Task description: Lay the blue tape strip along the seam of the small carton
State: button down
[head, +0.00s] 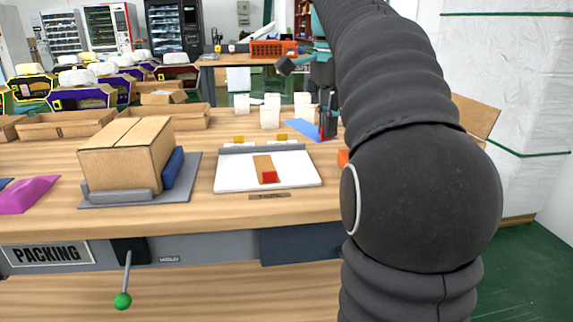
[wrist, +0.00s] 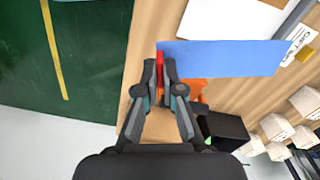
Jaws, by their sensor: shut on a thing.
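The blue tape strip (wrist: 225,58) is a flat blue band with a red end tab (wrist: 160,68). My gripper (wrist: 160,72) is shut on the red tab, and the strip stretches away to the right in the wrist view. In the head view the strip (head: 303,128) shows beside my gripper (head: 327,128), at the right of the bench; my arm hides part of this area. A brown carton (head: 112,167) sits on a grey fixture (head: 185,187) at the left, well apart from my gripper. A seam line runs across its closed top.
A white board (head: 235,182) holds a brown strip (head: 262,163) with a red end, between carton and gripper. White cartons (head: 270,112) stand behind it. An orange object (wrist: 197,88) lies near my gripper. A purple piece (head: 28,195) lies far left.

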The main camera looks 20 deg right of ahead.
jog(key=s+d, duration=0.2)
jog(key=d, duration=0.7)
send_over(316, 175)
jog(key=shift+n, duration=0.4)
notch_tip(316, 175, down, 7)
jog(key=shift+a+r, duration=0.1)
jog(key=shift+f+b, duration=0.55)
jog(key=shift+f, duration=1.5)
jog(key=shift+f, duration=0.1)
jog(key=c, duration=1.3)
grip_release()
notch_tip(316, 175, up, 12)
jog(key=shift+r+p, duration=0.15)
jog(key=shift+p, duration=0.45)
